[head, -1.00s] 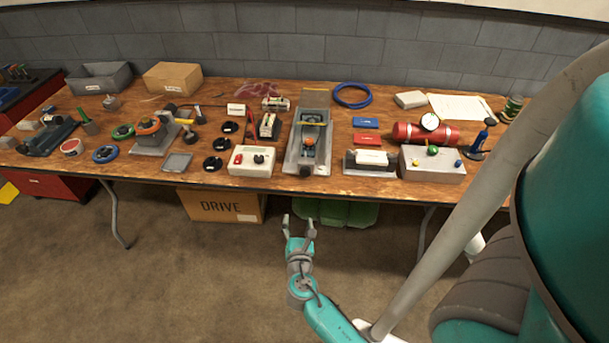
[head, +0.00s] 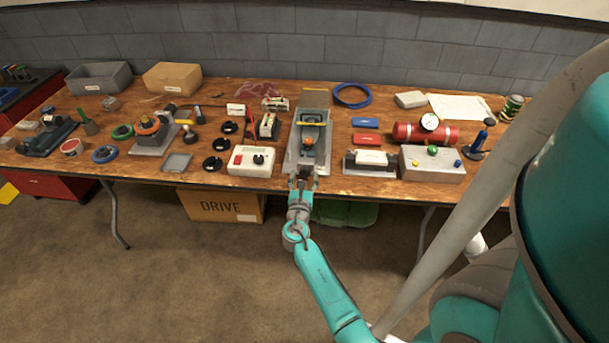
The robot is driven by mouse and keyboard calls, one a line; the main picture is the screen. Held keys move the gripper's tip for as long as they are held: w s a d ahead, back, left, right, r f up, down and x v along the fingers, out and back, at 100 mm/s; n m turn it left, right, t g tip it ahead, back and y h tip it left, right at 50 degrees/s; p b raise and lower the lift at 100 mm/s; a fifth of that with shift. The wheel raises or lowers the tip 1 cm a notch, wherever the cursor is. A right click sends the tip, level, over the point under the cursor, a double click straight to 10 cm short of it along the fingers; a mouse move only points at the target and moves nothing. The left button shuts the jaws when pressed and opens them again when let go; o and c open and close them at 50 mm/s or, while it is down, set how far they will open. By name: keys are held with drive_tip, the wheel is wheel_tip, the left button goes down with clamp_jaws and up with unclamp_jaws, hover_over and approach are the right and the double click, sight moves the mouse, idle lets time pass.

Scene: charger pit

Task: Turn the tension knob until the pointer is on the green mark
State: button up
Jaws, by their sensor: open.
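A long grey device (head: 324,142) with an open channel stands at the middle of the table, its raised flap at the back. An orange ball-like part (head: 309,141) sits inside the channel. My gripper (head: 303,180) is open at the front end of this device, its two fingers spread left and right of where the dark round knob is. The gripper now hides most of that knob, and I cannot tell whether the fingers touch it. A pointer and a green mark are too small or hidden to make out.
A white box (head: 242,165) with a red switch and black dial stands close on the left. A grey clamp-like block (head: 357,165) and a box with coloured buttons (head: 447,174) stand on the right. Floor before the table (head: 190,270) is free.

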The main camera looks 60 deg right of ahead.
drive_tip(key=shift+w+d, duration=0.25)
drive_tip(key=shift+d, duration=0.4)
drive_tip(key=c, duration=1.1)
